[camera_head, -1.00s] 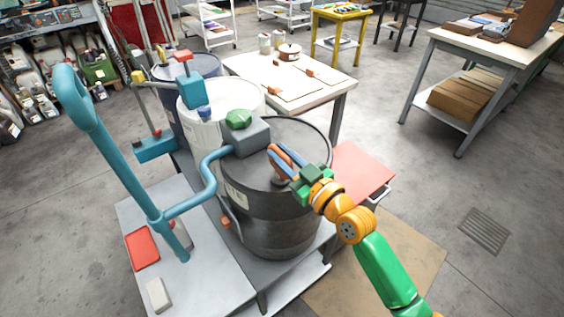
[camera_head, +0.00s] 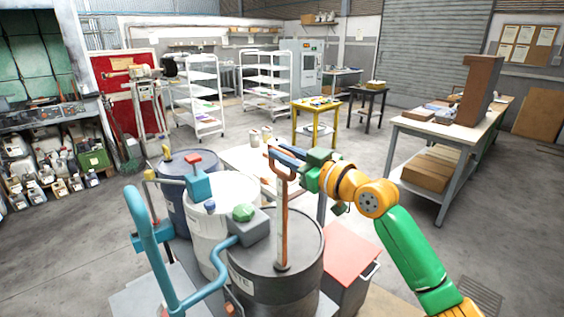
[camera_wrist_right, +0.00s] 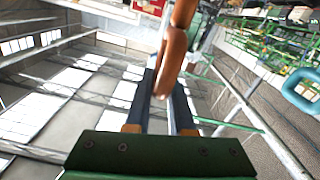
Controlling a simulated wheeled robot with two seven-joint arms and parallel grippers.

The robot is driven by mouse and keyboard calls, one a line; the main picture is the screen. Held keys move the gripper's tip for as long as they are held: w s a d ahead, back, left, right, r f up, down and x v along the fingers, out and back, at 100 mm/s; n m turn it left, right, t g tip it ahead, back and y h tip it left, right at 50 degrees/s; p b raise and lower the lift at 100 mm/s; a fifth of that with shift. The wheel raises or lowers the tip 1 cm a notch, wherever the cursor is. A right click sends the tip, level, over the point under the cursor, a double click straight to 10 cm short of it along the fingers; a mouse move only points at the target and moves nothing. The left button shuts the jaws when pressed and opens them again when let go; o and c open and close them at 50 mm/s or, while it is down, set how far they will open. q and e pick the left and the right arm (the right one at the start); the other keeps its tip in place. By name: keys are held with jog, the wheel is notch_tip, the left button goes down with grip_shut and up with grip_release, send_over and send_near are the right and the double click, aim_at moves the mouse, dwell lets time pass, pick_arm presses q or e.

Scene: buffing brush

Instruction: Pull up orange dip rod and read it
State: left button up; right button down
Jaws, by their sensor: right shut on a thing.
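The orange dip rod (camera_head: 285,205) stands upright in the top of the black drum (camera_head: 255,275), with a long stretch of it showing above the lid. My right gripper (camera_head: 286,156) is shut on the rod's orange handle, high above the drum. In the right wrist view the orange handle loop (camera_wrist_right: 171,62) sits between the two dark fingers. The rod's lower end meets the drum lid; whether its tip is still inside is hidden. Any markings on the rod are too small to read. My left gripper is not in view.
A white drum (camera_head: 222,195) and a blue drum (camera_head: 172,172) stand left of the black drum. A teal pump handle (camera_head: 150,245) rises at the front left, and a grey block with a green knob (camera_head: 243,213) sits on the black drum. A red-topped cabinet (camera_head: 350,250) is at right.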

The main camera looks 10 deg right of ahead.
jog(key=shift+r+p, duration=0.3)
jog(key=shift+r, duration=0.55)
jog(key=c, duration=0.8)
grip_release()
jog(key=shift+f, duration=0.1)
jog(key=shift+d, duration=0.1)
jog(key=b+v, duration=0.4)
jog(key=v, duration=0.3)
